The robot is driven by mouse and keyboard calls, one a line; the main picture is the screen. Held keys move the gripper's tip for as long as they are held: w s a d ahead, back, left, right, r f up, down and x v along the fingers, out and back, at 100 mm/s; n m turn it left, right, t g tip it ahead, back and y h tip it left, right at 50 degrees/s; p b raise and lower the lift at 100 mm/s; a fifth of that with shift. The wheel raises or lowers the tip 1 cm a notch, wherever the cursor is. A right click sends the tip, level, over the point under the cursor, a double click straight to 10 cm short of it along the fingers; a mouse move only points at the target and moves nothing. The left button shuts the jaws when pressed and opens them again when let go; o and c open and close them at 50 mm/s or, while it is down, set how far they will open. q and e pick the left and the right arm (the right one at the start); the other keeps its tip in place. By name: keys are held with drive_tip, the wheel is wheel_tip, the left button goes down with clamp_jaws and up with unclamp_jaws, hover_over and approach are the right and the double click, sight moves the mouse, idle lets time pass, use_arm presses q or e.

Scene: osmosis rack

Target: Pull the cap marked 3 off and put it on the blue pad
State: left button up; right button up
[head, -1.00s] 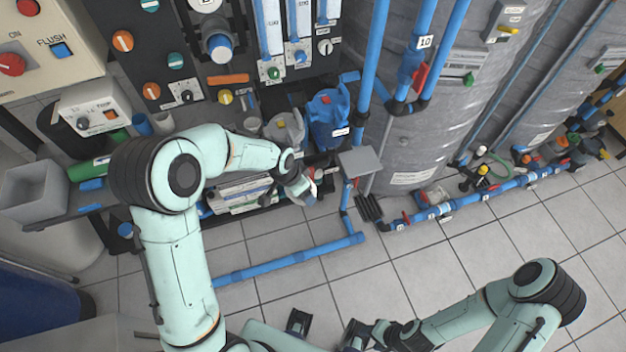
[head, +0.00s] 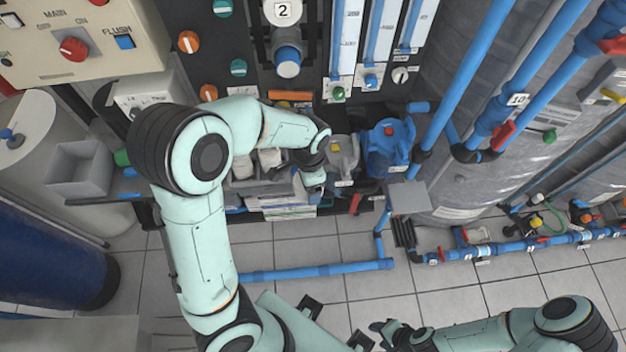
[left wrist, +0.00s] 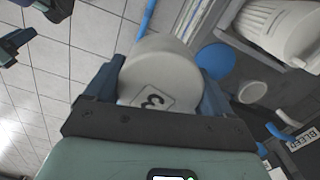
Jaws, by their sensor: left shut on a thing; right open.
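The white round cap marked 3 (left wrist: 160,78) is between the fingers of my left gripper (left wrist: 158,95) in the left wrist view. The gripper is shut on it, and the label faces the camera. In the head view my left gripper (head: 314,176) is in front of the rack's lower shelf, and the cap is mostly hidden there. A small flat blue piece (head: 131,172), perhaps the blue pad, shows beside the grey bin at the left; my arm hides part of that area. My right gripper (head: 336,326) is open and empty over the floor at the bottom.
A grey bin (head: 82,170) is at the left. Blue pipes (head: 480,75) rise at the right before a large grey tank (head: 450,150).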

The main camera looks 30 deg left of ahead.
use_arm(q)
drive_tip(key=shift+w+a, duration=0.1)
drive_tip(key=shift+a, duration=0.1)
drive_tip(key=w+a+f+b, duration=0.1)
drive_tip(key=w+a+f, duration=0.1)
drive_tip(key=w+a+f+b, duration=0.1)
drive_tip(key=w+a+f, duration=0.1)
drive_tip(key=w+f, duration=0.1)
drive_tip(key=w+a+f+b, duration=0.1)
drive_tip(key=w+a+f, duration=0.2)
drive_tip(key=shift+w, duration=0.15)
drive_tip(key=shift+f+b, duration=0.7)
drive_tip(key=shift+f, duration=0.05)
use_arm(e)
drive_tip(key=shift+s+f, duration=0.4)
drive_tip(key=shift+f, duration=0.45)
drive_tip(key=shift+s+f, duration=0.45)
drive_tip(key=shift+f, duration=0.45)
drive_tip(key=shift+s+f, duration=0.4)
drive_tip(key=shift+f, duration=0.45)
use_arm(q)
drive_tip(key=o, duration=1.3)
